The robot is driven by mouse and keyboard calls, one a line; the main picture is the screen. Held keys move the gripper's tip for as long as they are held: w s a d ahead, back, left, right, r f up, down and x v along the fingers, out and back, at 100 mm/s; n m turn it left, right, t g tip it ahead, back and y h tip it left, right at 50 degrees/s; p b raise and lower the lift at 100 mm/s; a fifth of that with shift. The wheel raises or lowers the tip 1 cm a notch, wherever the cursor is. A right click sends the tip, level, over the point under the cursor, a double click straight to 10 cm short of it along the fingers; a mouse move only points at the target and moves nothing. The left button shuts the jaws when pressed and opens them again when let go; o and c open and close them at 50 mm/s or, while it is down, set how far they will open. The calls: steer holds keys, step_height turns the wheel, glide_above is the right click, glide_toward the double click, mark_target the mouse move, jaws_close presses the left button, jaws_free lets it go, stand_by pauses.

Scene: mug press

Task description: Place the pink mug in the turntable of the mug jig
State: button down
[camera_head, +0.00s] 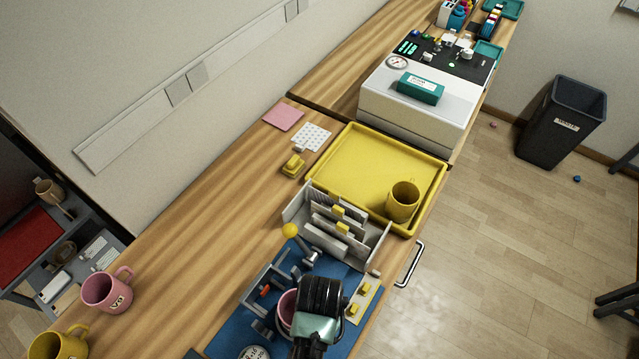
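A pink mug (287,308) shows as a curved pink edge at the left side of my gripper (312,318), over the blue base (232,330) of the mug jig (262,285). My gripper and wrist cover most of this mug. The fingertips are hidden, so I cannot tell whether they are shut on it. The turntable is not clearly visible; I cannot tell whether the mug rests in it. The jig has grey brackets and a lever with a yellow ball knob (290,230). Another pink mug (104,293) with dark lettering stands upright at the left.
A yellow mug (60,346) stands at the lower left. Another yellow mug (402,201) stands in the yellow tray (365,160). A grey divided holder (325,235) stands between jig and tray. Bare tabletop (190,240) lies left of the jig.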

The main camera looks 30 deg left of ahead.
steer(key=shift+f, duration=0.35)
steer(key=shift+f, duration=0.1)
steer(key=shift+c, duration=1.4)
jaws_free()
step_height(320, 180, up, 12)
steer(key=shift+w, duration=0.1)
